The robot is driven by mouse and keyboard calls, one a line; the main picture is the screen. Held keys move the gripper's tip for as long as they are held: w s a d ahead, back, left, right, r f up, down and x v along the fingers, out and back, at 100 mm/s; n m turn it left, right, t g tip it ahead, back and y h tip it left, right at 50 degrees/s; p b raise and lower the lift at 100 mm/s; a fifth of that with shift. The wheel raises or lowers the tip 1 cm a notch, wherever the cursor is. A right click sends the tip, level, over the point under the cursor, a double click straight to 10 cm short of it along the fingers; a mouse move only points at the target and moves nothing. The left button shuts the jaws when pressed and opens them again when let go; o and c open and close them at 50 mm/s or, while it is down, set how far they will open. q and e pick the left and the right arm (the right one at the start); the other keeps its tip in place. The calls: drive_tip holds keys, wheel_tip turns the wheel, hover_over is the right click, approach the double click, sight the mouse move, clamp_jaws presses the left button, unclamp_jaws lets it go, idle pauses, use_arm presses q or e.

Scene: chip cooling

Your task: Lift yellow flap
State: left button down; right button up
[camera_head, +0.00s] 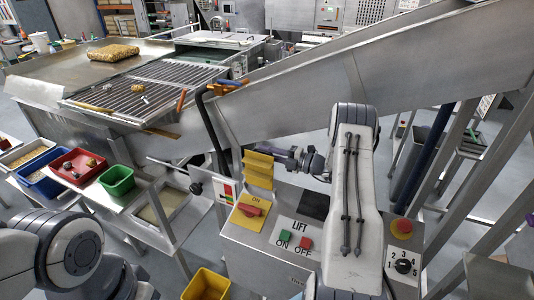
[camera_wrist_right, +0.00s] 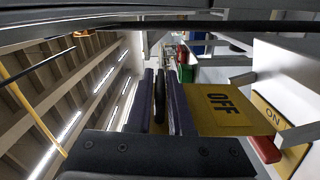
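The yellow flap (camera_head: 258,170) stands raised at the back of a yellow ON plate with a red switch (camera_head: 251,209) on the control box. My right gripper (camera_head: 277,155) is at the flap's upper right side, its tips partly hidden. In the wrist view, the right gripper's two dark fingers (camera_wrist_right: 162,100) are a little apart, with a gap between them. The flap's face marked OFF (camera_wrist_right: 222,108) lies right beside the right-hand finger, and a bit of yellow shows low between the fingers. The ON plate (camera_wrist_right: 282,118) is farther right. My left gripper is out of view.
The control box also carries green (camera_head: 284,235) and red (camera_head: 305,242) LIFT buttons, a red stop button (camera_head: 401,227) and a numbered dial (camera_head: 403,265). A sloped metal chute (camera_head: 300,90) passes above. A black-knobbed lever (camera_head: 195,188) is to the left.

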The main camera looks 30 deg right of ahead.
drive_tip(key=shift+o, duration=1.2)
drive_tip(key=b+v, duration=0.3)
drive_tip(key=v, duration=0.7)
drive_tip(key=shift+s+d+b, duration=0.15)
drive_tip(key=shift+s+b, duration=0.05)
drive_tip(key=shift+b, duration=0.2)
